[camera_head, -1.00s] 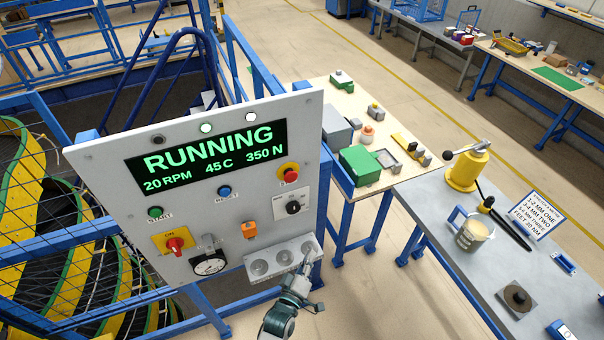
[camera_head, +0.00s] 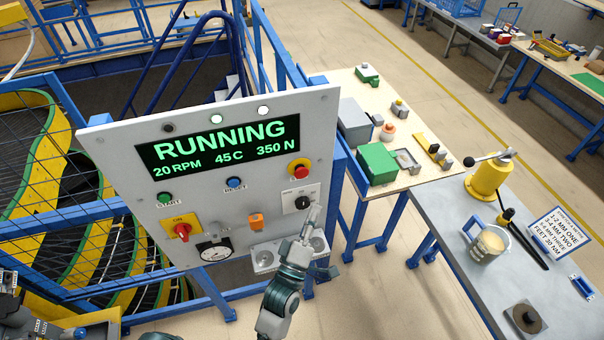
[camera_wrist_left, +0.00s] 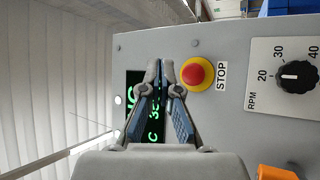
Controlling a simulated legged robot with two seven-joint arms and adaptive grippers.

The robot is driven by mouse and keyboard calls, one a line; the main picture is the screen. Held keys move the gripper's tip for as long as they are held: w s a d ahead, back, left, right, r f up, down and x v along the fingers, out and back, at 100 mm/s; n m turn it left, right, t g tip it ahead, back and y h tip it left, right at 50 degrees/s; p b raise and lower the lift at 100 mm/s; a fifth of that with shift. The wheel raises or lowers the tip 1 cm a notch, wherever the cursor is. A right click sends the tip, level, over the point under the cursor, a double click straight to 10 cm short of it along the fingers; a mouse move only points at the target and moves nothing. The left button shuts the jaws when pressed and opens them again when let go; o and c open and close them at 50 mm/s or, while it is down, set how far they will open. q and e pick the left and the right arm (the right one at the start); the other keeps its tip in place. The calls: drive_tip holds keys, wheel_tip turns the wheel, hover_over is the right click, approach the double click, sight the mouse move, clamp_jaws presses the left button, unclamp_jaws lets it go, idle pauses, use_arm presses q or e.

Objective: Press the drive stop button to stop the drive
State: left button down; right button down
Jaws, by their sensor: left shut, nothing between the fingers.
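The red stop button (camera_head: 299,169) sits on a yellow ring at the right of the grey control panel (camera_head: 108,165). In the left wrist view the red button (camera_wrist_left: 195,74) has a STOP label beside it. The display (camera_head: 222,144) reads RUNNING, 20 RPM, 45 C, 350 N. My left gripper (camera_head: 313,216) is shut and empty, below the button in the head view and in front of the panel's lower right. In the left wrist view its fingertips (camera_wrist_left: 160,68) appear left of the button, with no contact visible. My right gripper is not in view.
The RPM knob (camera_head: 302,202) is close to my fingertips. The panel also carries a green START button (camera_head: 164,199), a blue RESET button (camera_head: 235,184), a red-yellow switch (camera_head: 183,230) and an orange part (camera_head: 256,222). A grey bench (camera_head: 440,215) stands at the right.

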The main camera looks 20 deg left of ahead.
sight(302, 173)
use_arm(q)
drive_tip(key=w+a, duration=0.4)
drive_tip(key=w, duration=0.3)
drive_tip(key=shift+w, duration=0.2)
idle(0.5)
drive_tip(key=shift+a, duration=0.15)
drive_tip(key=shift+w+a, duration=0.1)
idle(0.8)
drive_tip(key=shift+w+a, duration=0.1)
drive_tip(key=shift+w, duration=0.15)
